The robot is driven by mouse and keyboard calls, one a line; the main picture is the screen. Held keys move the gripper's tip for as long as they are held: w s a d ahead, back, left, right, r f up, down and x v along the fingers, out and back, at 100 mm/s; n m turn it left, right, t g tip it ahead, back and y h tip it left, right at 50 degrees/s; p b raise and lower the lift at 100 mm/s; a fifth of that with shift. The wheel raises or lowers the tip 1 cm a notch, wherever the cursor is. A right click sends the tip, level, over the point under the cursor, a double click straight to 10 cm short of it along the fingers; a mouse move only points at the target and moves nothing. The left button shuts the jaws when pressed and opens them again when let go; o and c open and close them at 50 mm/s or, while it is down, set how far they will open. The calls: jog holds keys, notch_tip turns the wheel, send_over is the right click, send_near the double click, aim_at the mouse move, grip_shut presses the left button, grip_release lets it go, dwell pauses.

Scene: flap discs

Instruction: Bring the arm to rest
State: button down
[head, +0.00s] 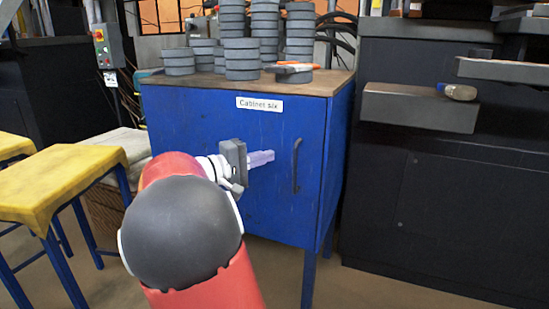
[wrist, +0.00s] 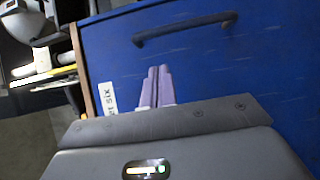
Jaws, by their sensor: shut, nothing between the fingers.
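My gripper (head: 262,158) is in front of the blue cabinet (head: 200,112), left of its dark handle (head: 296,166). Its pale purple fingers are together with nothing between them. In the wrist view the shut fingers (wrist: 157,86) point towards the blue door (wrist: 230,65), with the handle (wrist: 183,28) beyond the tips. I cannot tell whether the fingertips touch the door. My red arm with its dark round joint fills the lower middle of the head view.
Several stacks of grey discs (head: 242,60) stand on the cabinet top, with orange-handled pliers (head: 290,67). Yellow-topped stools (head: 65,180) stand at left. A dark bench (head: 440,190) is at right, with a grey ledge (head: 418,108) jutting out. Bare floor (head: 380,290) shows at lower right.

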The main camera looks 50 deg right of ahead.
jog(key=v, duration=1)
jog(key=s+a+f+n+t+y+p, duration=0.1)
jog(key=s+a+f+t+y+p, duration=0.3)
jog(key=s+y, duration=0.45)
jog(key=s+a+n+t+y+p, duration=0.1)
jog(key=s+a+t+y+p, duration=0.2)
jog(key=a, duration=0.7)
jog(key=s+a+t+y+p, duration=0.3)
jog(key=s+a+y, duration=0.3)
jog(key=a, duration=0.4)
jog(key=shift+s+r+n, duration=0.2)
jog(key=shift+s+n, duration=0.1)
jog(key=shift+n, duration=0.1)
